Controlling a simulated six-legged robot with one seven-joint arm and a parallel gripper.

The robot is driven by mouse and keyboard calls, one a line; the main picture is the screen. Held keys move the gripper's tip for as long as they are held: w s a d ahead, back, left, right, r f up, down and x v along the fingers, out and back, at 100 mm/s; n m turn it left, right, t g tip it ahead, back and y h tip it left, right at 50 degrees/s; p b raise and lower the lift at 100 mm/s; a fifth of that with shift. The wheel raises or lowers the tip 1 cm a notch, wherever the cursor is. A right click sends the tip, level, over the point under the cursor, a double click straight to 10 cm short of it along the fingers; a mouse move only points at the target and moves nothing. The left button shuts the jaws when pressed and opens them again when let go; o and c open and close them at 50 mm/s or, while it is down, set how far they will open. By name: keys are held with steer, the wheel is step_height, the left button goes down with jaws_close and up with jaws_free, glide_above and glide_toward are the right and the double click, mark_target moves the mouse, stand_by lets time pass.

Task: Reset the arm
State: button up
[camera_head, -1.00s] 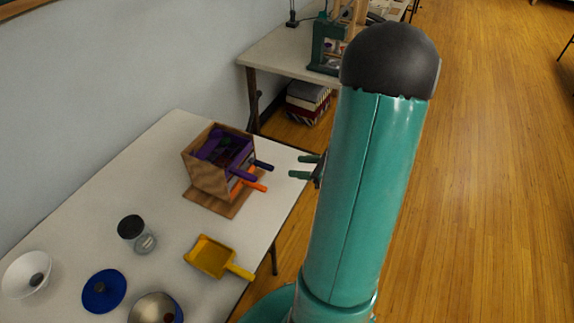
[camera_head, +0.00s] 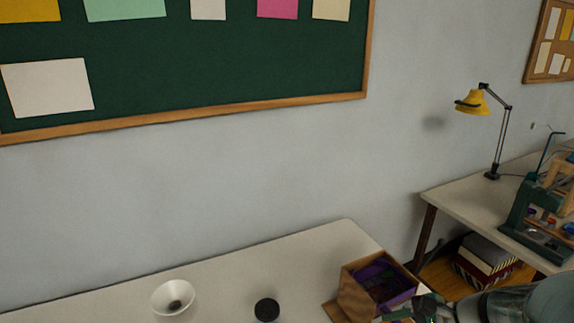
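My gripper (camera_head: 408,303) is at the bottom right, by the right side of the wooden box on the table. Its green fingers look apart and nothing shows between them, though they are small and partly cut by the frame edge. My grey-green arm (camera_head: 510,303) reaches in from the lower right corner. I cannot tell whether the gripper touches the box.
The wooden box (camera_head: 352,296) holds purple things. A white bowl (camera_head: 174,296) and a black-lidded jar (camera_head: 267,309) stand on the white table (camera_head: 240,281). Right, a second table (camera_head: 470,200) carries a yellow lamp (camera_head: 474,103) and a green press-like device (camera_head: 522,215). Striped boxes (camera_head: 482,262) sit beneath.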

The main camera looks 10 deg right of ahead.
steer(key=s+a+r+n+h, duration=0.3)
steer(key=a+r+n, duration=0.2)
steer(key=n, duration=0.3)
steer(key=s+a+r+n+h, duration=0.3)
steer(key=a+r+n+h, duration=0.1)
steer(key=n, duration=0.5)
step_height(320, 180, up, 2)
steer(key=shift+a+n+h, duration=0.3)
steer(key=shift+a, duration=0.55)
